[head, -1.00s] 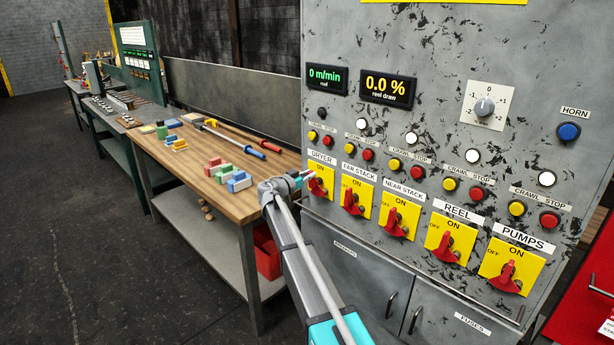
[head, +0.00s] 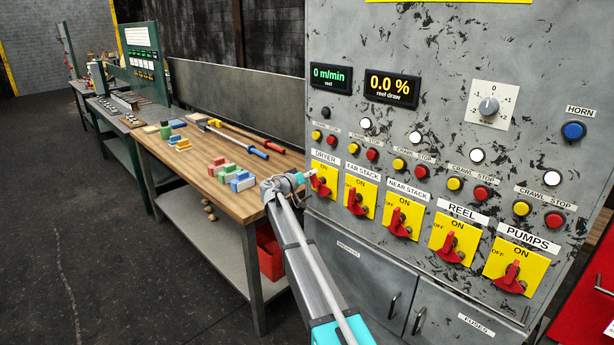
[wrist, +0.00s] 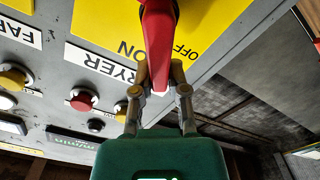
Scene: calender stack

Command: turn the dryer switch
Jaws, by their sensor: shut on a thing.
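The dryer switch is a red handle on a yellow plate (head: 328,173) under the DRYER label, the leftmost of a row of switches on the grey panel. In the wrist view the red handle (wrist: 158,40) points down the picture, its tip between the fingers of my gripper (wrist: 160,82). The gripper is shut on the handle. In the head view my gripper (head: 309,177) reaches the switch from the left, and its fingers partly hide the plate's left side. The OFF and ON words show upside down on the plate in the wrist view.
The far stack switch (head: 356,201) is close on the right, with more red switches beyond. Push buttons (head: 332,140) sit just above the DRYER label. A wooden table (head: 205,188) with coloured blocks stands left of the panel.

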